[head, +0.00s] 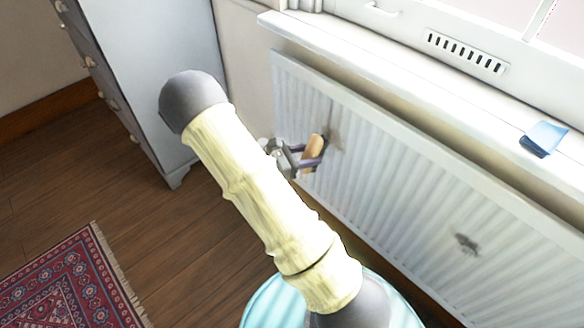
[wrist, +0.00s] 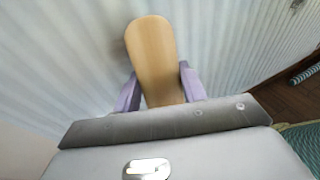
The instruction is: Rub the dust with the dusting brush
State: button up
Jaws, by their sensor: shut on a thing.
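My gripper (head: 308,160) is at the left part of the white ribbed radiator (head: 400,178), below the window sill. Its purple fingers are shut on the tan wooden handle of the dusting brush (head: 313,148). The brush also shows in the wrist view (wrist: 152,55), between the fingers and pointing at the ribs. Its bristles are hidden. A faint grey dust patch (head: 334,138) shows on the radiator just right of the brush. I cannot tell whether the brush touches it. A darker dust patch (head: 466,243) lies lower right on the radiator, apart from my gripper.
The white window sill (head: 400,75) juts out above the radiator, with a blue object (head: 543,138) on its right part. A grey-white chest of drawers (head: 150,70) stands at the left. A red patterned rug (head: 65,285) lies on the wooden floor, which is otherwise clear there.

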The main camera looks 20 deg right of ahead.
aim_at(321, 133)
jog(key=f+t+b, duration=0.1)
jog(key=w+f+n+t+h+b, duration=0.1)
jog(key=b, duration=0.1)
jog(key=shift+w+a, duration=0.1)
jog(key=shift+a, duration=0.05)
jog(key=w+n+t+b, duration=0.1)
jog(key=b, duration=0.2)
jog(key=w+a+n+t+h+b, duration=0.1)
jog(key=t+b, duration=0.1)
jog(key=b, duration=0.1)
jog(key=w+a+f+n+t+b, duration=0.1)
jog(key=t+b, duration=0.1)
jog(key=b, duration=0.1)
jog(key=shift+w+a+h, duration=0.1)
jog(key=shift+a+h, duration=0.15)
jog(key=shift+h, duration=0.15)
jog(key=shift+d, duration=0.15)
jog(key=shift+f+b+x, duration=0.2)
jog(key=shift+b+x, duration=0.6)
jog(key=shift+x, duration=0.6)
jog(key=shift+f+b+x, duration=0.25)
jog(key=shift+b+x, duration=0.55)
jog(key=shift+x, duration=0.65)
jog(key=shift+p+x, duration=0.3)
jog(key=shift+x, duration=0.8)
